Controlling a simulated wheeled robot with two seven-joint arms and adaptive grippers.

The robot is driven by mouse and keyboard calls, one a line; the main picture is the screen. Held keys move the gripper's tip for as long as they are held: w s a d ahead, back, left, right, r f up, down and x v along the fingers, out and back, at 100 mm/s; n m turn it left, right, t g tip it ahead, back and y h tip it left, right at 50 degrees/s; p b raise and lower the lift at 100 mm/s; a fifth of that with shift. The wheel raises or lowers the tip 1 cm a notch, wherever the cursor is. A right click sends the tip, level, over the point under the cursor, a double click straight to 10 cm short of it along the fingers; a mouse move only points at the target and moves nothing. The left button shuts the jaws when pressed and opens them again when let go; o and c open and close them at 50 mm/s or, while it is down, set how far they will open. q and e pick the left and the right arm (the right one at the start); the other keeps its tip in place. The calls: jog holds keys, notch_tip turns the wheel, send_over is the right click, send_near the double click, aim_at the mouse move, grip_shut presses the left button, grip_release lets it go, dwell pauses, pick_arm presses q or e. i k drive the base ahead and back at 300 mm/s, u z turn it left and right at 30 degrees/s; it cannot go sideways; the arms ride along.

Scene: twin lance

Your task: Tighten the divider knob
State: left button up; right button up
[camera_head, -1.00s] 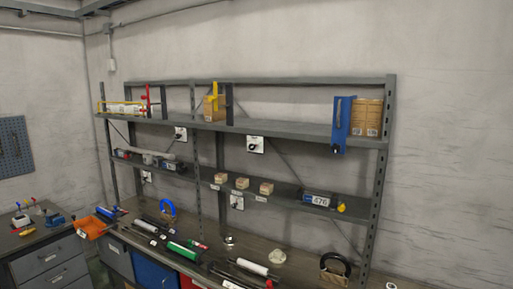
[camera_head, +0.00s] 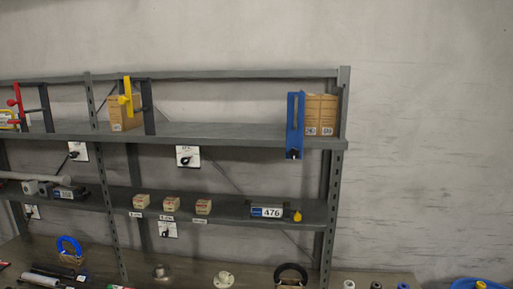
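A blue divider (camera_head: 295,120) stands upright at the right end of the top shelf, beside cardboard boxes (camera_head: 321,112). A black knob (camera_head: 293,154) sits at its lower end, at the shelf's front edge. A red divider (camera_head: 19,104) with a red knob is near the left edge. I cannot tell how tight any knob is. Neither of my grippers is in view.
The grey shelf rack (camera_head: 215,130) stands against a pale wall. The lower shelf holds small boxes (camera_head: 171,204) and a device reading 476 (camera_head: 268,212). The bench (camera_head: 195,275) below carries a blue ring (camera_head: 69,246) and a black ring (camera_head: 292,271). The top shelf's middle is clear.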

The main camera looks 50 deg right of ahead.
aim_at(294, 153)
jog(key=i, duration=0.85)
jog(key=z, duration=1.95)
